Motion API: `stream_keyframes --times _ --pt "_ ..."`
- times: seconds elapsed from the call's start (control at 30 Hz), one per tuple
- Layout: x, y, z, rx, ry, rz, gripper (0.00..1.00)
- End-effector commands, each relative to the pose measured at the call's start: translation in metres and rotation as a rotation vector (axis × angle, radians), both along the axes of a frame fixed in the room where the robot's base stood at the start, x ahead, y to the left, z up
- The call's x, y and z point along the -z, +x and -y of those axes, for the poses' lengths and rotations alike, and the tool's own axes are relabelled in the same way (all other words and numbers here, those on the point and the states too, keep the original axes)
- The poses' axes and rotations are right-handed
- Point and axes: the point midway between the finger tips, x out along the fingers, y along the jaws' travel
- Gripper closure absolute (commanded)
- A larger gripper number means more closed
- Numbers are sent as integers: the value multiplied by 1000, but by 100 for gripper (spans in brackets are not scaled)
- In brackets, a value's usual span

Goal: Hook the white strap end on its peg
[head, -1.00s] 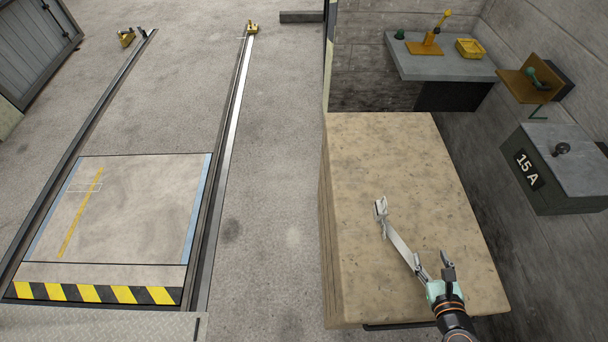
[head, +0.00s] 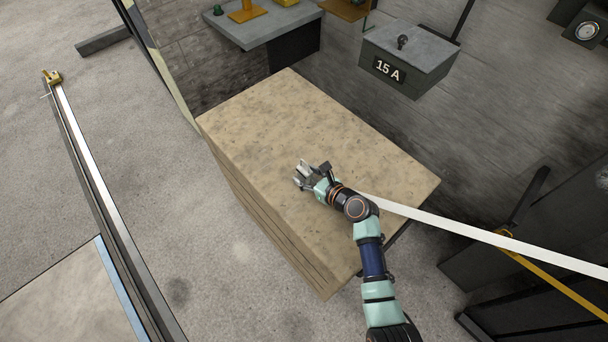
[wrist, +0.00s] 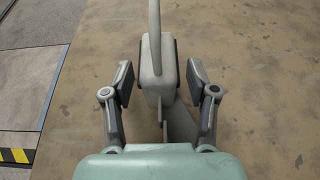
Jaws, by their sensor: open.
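The white strap (head: 480,234) runs from behind my arm near the stone-coloured block out past the right picture edge. Its end fitting, a pale grey piece with a thin upright bar (wrist: 157,70), stands between my fingers in the wrist view, with gaps on both sides. A paler flat piece, likely strap, shows below it. My gripper (head: 304,176) is open above the block's top, around the fitting but not closed on it; it also shows in the wrist view (wrist: 160,87). I cannot make out which thing is the strap's peg.
The tan block (head: 290,110) has a mostly clear top. Behind it are a grey shelf (head: 262,32) and a wall box marked 15 A (head: 420,60). Dark frames (head: 530,262) and a yellow strip (head: 555,285) stand at right. A floor rail (head: 105,190) runs at left.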

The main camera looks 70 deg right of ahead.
Motion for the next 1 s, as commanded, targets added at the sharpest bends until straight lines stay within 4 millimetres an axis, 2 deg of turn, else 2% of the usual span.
stream_keyframes --times 0.1,0.3,0.6,0.67,1.0 --pt "5 9 4 -1 0 0 42" --pt "4 9 4 0 0 -1 42" --pt "4 9 4 0 0 -1 92" --pt "4 9 4 0 0 -1 100" --pt "-1 9 4 0 0 1 100"
